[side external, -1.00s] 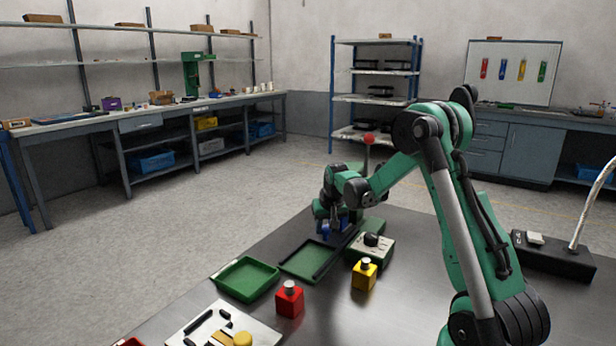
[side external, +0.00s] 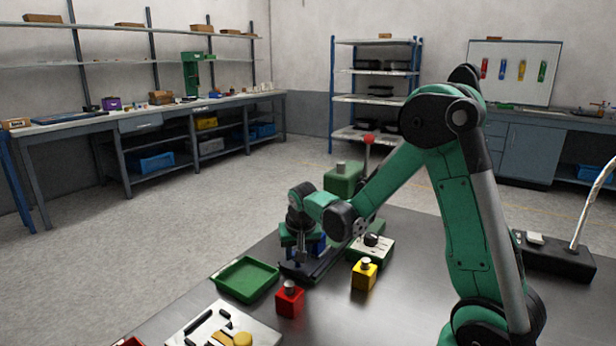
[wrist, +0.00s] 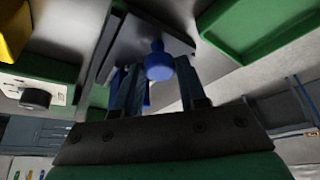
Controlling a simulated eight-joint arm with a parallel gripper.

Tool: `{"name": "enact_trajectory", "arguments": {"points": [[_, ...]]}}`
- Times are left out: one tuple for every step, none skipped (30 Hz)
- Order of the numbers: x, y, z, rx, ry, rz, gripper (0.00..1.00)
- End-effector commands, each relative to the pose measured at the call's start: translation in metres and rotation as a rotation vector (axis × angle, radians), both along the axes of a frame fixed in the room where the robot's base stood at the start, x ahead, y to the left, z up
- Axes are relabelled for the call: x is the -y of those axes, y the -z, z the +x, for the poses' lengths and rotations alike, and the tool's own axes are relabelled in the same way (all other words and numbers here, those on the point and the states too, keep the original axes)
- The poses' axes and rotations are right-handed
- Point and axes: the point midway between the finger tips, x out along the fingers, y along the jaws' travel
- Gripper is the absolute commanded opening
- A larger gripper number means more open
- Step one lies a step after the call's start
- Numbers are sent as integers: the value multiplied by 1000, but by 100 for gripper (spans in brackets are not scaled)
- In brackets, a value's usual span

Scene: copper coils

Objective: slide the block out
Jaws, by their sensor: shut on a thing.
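My gripper (side external: 304,258) is low over the dark-railed slide (side external: 325,264) on the table, with its fingers pointing down. In the wrist view my gripper (wrist: 160,88) is shut on a blue piece with a rounded knob (wrist: 158,62), which sits between the two fingers. A dark flat plate (wrist: 172,34) lies just beyond the knob. Some blue (side external: 320,242) shows beside the fingers in the side view, but the wrist hides most of the held piece. I cannot tell how much of it is still within the rails.
A green tray (side external: 245,279) lies to the left. A red block (side external: 289,299) and a yellow block (side external: 363,274) stand in front and to the right. A green block (side external: 342,180) stands behind.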

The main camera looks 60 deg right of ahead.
Motion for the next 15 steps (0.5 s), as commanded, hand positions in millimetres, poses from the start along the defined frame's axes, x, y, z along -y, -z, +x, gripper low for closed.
{"name": "enact_trajectory", "arguments": {"points": [[-5, 0, 1, 2, -8, 15, 0], [-6, 0, 1, 2, -9, 16, 0], [-6, 0, 1, 2, -9, 16, 0], [-6, 0, 1, 1, -9, 16, 0], [-6, 0, 1, 1, -9, 16, 0], [-6, 0, 1, 1, -9, 16, 39], [-6, 0, 1, 0, -9, 17, 47], [-6, 0, 1, 1, -9, 16, 56], [-6, 0, 1, 0, -9, 16, 66], [-6, 0, 1, 0, -9, 16, 66], [-5, 0, 1, 0, -9, 15, 66], [-5, 0, 1, 0, -8, 14, 66], [-5, 0, 1, 0, -8, 14, 66], [-4, 0, 1, 0, -7, 14, 66], [-4, 0, 1, -1, -7, 13, 66]]}}
